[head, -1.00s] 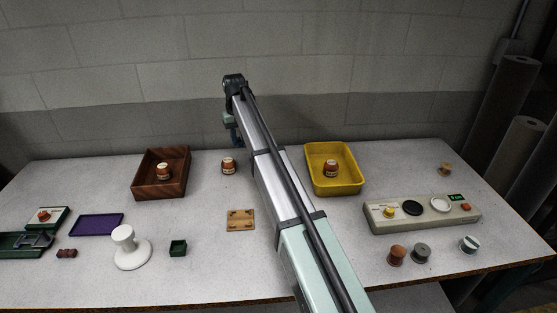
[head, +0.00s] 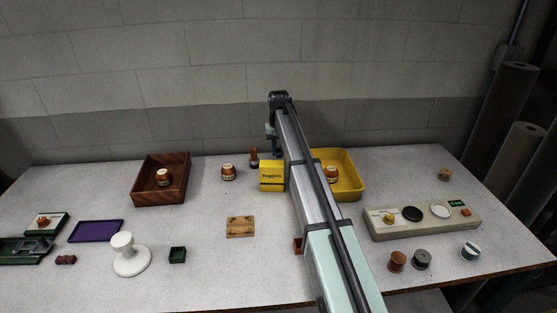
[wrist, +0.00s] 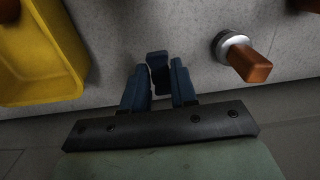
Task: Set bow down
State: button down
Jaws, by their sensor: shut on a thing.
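My gripper (wrist: 159,80) shows in the wrist view with its two dark blue fingers shut on a small dark blue piece (wrist: 157,59). This piece seems to be the bow, but its shape is hard to make out. In the head view my gripper (head: 275,143) is above the back of the table, just left of the yellow tray (head: 350,190). The bow is too small and dark to tell apart there. In the wrist view bare grey tabletop lies below the fingers.
A wood-handled stamp-like thing (wrist: 250,63) stands close on one side of my gripper, the yellow tray (wrist: 45,60) on the other. A yellow box (head: 271,176) stands beside my arm. A jar (head: 228,172), wooden tray (head: 160,190) and wooden plate (head: 240,227) are further left.

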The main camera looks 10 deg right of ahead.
aim_at(278, 152)
jog(key=shift+f, duration=2.25)
jog(key=shift+f, duration=0.1)
jog(key=c, duration=0.9)
grip_release()
notch_tip(278, 152, up, 12)
jog(key=shift+r, duration=0.15)
